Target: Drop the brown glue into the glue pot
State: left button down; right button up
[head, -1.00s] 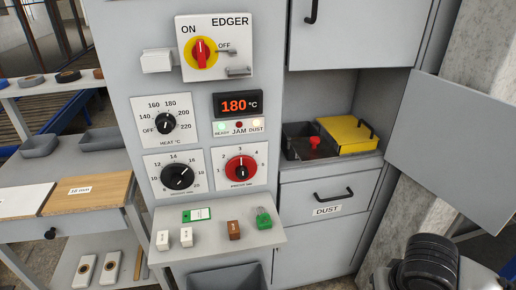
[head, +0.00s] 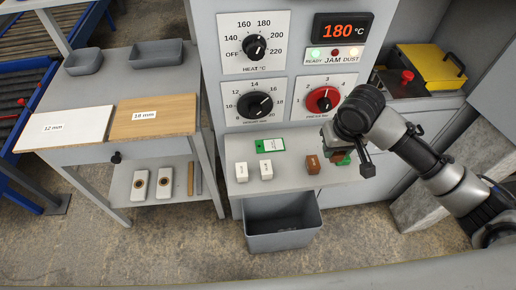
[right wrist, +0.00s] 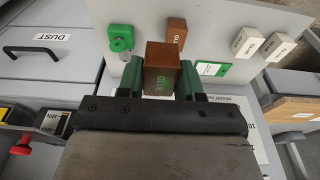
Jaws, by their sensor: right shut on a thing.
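My right gripper (head: 344,160) is over the right part of the grey shelf under the dials. In the right wrist view its green fingers (right wrist: 155,82) are shut on a brown glue block (right wrist: 162,72) marked GLUE. In the head view the gripper largely hides this block. A dark box (head: 396,86) with a red knob sits in the right alcove beside a yellow box or lid (head: 432,66); which part is the glue pot is unclear. My left gripper is out of view.
A grey bin (head: 283,226) hangs below. The dial panel (head: 226,95) rises behind. A table with boards (head: 153,120) stands left.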

send_over(283, 161)
jog(key=f, duration=0.4)
jog(key=s+f, duration=0.1)
jog(key=f, duration=0.1)
jog(key=shift+d+f+p, duration=0.25)
jog(key=shift+d+p, duration=0.1)
jog(key=shift+w+a+f, duration=0.2)
jog(key=shift+a, duration=0.1)
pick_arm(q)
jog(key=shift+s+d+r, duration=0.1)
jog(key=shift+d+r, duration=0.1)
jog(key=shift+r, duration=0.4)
pick_arm(e)
jog(key=shift+f, duration=2.1)
jog(key=shift+f, duration=0.15)
jog(key=o, duration=0.6)
jog(key=shift+o, duration=0.2)
